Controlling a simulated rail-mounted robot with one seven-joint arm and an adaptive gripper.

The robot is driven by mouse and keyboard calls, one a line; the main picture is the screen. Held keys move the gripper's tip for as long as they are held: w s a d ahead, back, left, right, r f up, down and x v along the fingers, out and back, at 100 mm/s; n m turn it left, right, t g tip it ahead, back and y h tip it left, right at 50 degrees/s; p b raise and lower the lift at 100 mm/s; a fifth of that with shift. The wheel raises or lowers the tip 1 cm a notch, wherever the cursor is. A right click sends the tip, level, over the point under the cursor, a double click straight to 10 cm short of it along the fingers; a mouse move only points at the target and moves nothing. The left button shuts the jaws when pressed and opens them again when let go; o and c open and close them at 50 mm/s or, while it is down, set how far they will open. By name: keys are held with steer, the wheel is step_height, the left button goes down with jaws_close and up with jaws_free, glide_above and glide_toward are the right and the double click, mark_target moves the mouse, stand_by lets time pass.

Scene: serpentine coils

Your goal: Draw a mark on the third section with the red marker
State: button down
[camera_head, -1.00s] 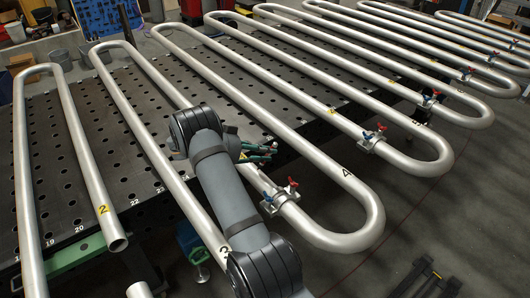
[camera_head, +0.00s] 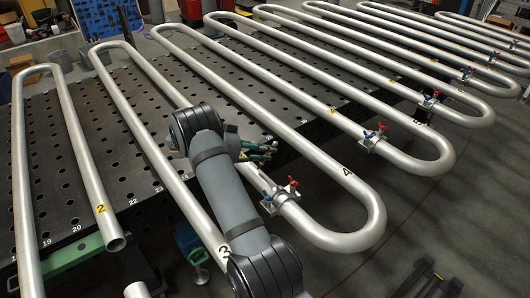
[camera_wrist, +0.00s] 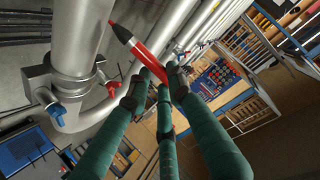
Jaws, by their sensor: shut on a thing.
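My gripper (camera_head: 258,152) is beyond my forearm in the head view, over the perforated table near the bend of a pipe coil. In the wrist view my gripper's green fingers (camera_wrist: 156,82) are shut on the red marker (camera_wrist: 150,60). The marker cannot be made out in the head view. The third section (camera_head: 150,145), labelled 3 near its front end, runs left of my arm and is partly hidden by it.
A clamp with red and blue handles (camera_head: 280,196) sits on the pipe right beside my gripper. The perforated table (camera_head: 75,180) lies below the coils. More clamped coils stand at the right.

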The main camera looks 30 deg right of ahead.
steer(key=shift+f+b, duration=0.5)
steer(key=shift+b, duration=0.2)
stand_by(0.7)
steer(key=shift+s+a+b, duration=0.1)
steer(key=shift+a+b, duration=0.3)
steer(key=shift+b, duration=0.3)
stand_by(0.6)
steer(key=shift+r, duration=0.1)
step_height(320, 180, up, 6)
steer(key=shift+f, duration=0.1)
stand_by(0.5)
steer(key=shift+d, duration=0.1)
stand_by(0.4)
